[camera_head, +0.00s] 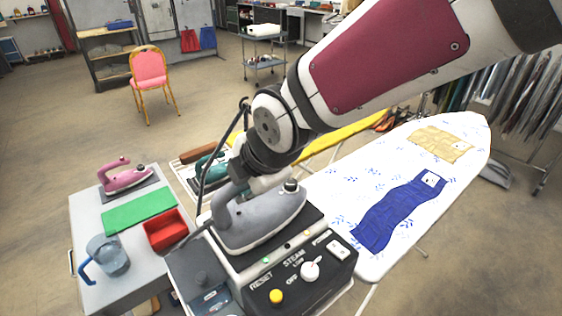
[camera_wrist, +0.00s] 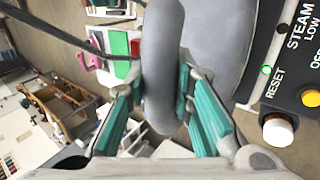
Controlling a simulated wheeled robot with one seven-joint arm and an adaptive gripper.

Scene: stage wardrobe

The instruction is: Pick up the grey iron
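The grey iron (camera_head: 262,218) sits flat on the black steam station (camera_head: 312,262) in the head view. In the wrist view its grey handle (camera_wrist: 162,70) runs up the middle of the picture, with part of its body (camera_wrist: 215,40) to the right. My gripper (camera_wrist: 160,85) straddles the handle, one teal finger on each side. The fingertips lie close beside the handle, which partly hides them; whether they press on it does not show. In the head view my wrist hangs over the iron and the fingers are hard to make out.
A pink iron (camera_head: 125,177), green mat (camera_head: 139,210), red tray (camera_head: 166,231) and blue-handled jug (camera_head: 107,256) stand on the grey cabinet at left. A teal iron (camera_head: 209,168) stands behind the grey one. The ironing board (camera_head: 330,192) bears a folded blue cloth (camera_head: 398,212).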

